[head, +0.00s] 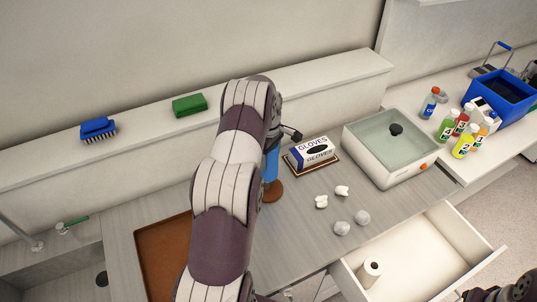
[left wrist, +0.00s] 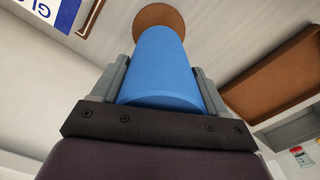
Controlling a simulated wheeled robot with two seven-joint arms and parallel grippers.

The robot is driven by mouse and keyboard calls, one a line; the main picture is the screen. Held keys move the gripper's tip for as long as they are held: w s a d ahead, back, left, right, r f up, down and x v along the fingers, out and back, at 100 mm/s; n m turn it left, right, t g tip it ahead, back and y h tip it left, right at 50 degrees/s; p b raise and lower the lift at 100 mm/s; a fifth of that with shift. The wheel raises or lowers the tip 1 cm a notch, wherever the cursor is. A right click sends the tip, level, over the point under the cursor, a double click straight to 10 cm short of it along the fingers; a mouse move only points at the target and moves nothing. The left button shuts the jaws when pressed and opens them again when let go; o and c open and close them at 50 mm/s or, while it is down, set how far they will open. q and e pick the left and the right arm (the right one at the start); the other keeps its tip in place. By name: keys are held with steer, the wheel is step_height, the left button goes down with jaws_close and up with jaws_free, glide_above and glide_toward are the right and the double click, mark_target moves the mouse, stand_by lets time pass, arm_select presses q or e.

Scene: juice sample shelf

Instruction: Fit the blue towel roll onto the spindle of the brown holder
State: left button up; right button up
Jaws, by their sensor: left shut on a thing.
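The blue towel roll (left wrist: 162,75) is between the two grey fingers of my left gripper (left wrist: 160,82), which is shut on it. In the head view a strip of the blue roll (head: 271,165) shows beside my left arm, looking upright. The round brown base of the holder (head: 273,191) shows just below the roll. In the left wrist view the brown base (left wrist: 160,16) lies beyond the roll's far end, which overlaps it. The spindle is hidden, and I cannot tell whether it is inside the roll or whether the roll touches the base.
A gloves box (head: 314,152) stands right of the holder, near a water bath (head: 392,148). Crumpled white pieces (head: 342,190) lie on the counter. A brown tray (head: 163,257) is at left. An open drawer (head: 441,240) holds a white roll (head: 370,271). Dark parts of mine show at lower right.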

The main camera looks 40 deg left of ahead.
mark_target(268, 170)
arm_select(q)
steer(key=shift+a, duration=0.1)
stand_by(0.3)
steer(key=shift+w+f+b, duration=0.1)
steer(key=shift+f+b, duration=3.05)
steer(key=shift+f, duration=0.8)
stand_by(0.3)
steer(key=o, duration=1.2)
step_height(268, 170, up, 4)
steer(key=shift+f+b, duration=0.1)
steer(key=shift+b, duration=0.95)
step_height(268, 170, up, 9)
steer(key=p, duration=0.5)
